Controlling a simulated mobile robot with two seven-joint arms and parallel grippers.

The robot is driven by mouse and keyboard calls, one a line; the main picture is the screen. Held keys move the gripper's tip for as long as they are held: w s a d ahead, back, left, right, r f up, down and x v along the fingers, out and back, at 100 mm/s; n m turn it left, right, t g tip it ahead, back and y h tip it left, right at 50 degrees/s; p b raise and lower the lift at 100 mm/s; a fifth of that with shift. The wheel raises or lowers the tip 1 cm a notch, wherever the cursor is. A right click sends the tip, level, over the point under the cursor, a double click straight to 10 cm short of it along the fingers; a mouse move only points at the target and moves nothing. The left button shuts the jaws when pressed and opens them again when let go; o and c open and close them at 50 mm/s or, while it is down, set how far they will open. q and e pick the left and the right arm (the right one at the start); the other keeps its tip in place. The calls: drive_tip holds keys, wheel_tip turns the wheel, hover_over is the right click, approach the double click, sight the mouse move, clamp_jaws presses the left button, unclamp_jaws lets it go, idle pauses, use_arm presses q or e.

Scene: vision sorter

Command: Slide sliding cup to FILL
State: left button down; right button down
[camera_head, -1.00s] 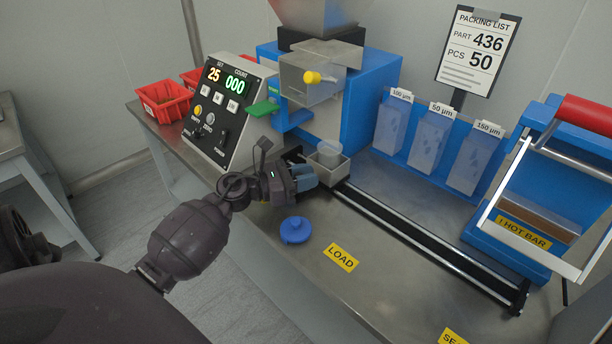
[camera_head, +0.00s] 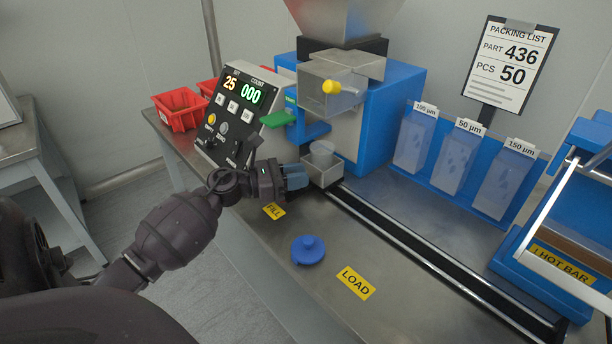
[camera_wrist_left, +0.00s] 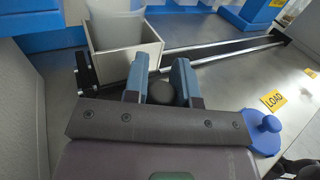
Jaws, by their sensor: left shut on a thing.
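The sliding cup is a clear cup (camera_head: 322,155) in a grey box-shaped carriage (camera_head: 325,174) near the left end of the black rail (camera_head: 425,250), close to the blue dispenser. My left gripper (camera_head: 297,178) is at the carriage's front left side. The left wrist view shows its fingers shut on a dark round knob (camera_wrist_left: 161,92), with the cup (camera_wrist_left: 118,25) in the carriage just beyond. The yellow FILL label (camera_head: 274,210) lies on the bench just in front of the gripper. The LOAD label (camera_head: 356,283) lies farther right. My right gripper is not in view.
A blue lid (camera_head: 308,250) lies on the bench between FILL and LOAD. The control panel (camera_head: 238,115) stands left of the carriage. The dispenser (camera_head: 392,110) rises behind it. The blue bag rack (camera_head: 445,165) and hot bar sealer (camera_head: 560,265) stand right.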

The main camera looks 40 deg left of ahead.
use_arm(q)
drive_tip(key=c, duration=0.9)
unclamp_jaws()
drive_tip(key=shift+a, duration=0.35)
drive_tip(key=shift+d, duration=0.1)
drive_tip(key=v, duration=1.1)
drive_tip(key=shift+d+p, duration=0.1)
drive_tip(key=shift+p, duration=0.25)
